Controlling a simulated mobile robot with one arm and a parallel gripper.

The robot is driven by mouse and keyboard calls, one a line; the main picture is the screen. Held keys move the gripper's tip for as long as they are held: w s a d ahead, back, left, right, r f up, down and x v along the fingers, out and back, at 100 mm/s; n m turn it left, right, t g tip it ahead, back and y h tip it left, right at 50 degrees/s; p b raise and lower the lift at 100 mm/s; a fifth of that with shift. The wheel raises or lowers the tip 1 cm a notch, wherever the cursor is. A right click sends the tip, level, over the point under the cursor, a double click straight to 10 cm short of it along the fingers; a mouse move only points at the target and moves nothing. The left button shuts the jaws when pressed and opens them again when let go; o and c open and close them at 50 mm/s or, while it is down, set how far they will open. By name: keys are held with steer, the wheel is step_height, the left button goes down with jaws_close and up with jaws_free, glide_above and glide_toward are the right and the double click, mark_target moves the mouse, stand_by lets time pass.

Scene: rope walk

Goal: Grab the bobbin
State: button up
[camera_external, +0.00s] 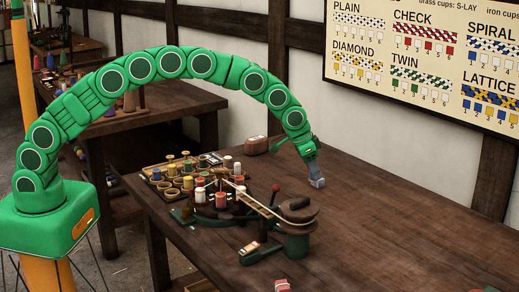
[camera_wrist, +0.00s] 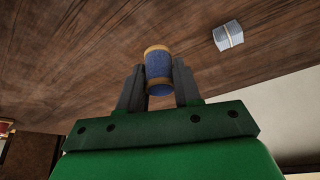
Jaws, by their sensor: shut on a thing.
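A bobbin (camera_wrist: 158,68) wound with blue thread, with tan ends, sits between the two grey fingers of my gripper (camera_wrist: 158,80) in the wrist view. The fingers press on both of its sides. In the external view my gripper (camera_external: 317,181) points down at the far side of the table, right of the rope-making gear. There the bobbin cannot be told apart from the fingertips. Whether it touches the table or hangs just above it cannot be told.
A pale banded bundle (camera_wrist: 228,36) lies on the wood in the wrist view. On the table (camera_external: 390,230) stand a tray of cups and bobbins (camera_external: 172,184), a geared rope device (camera_external: 225,205) and a reddish-brown lump (camera_external: 255,145). The table's right side is mostly clear.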

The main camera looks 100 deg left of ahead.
steer(key=s+d+r, duration=0.3)
steer(key=s+r, duration=0.1)
steer(key=s, duration=0.5)
steer(key=shift+s+r, duration=0.15)
steer(key=shift+r, duration=0.25)
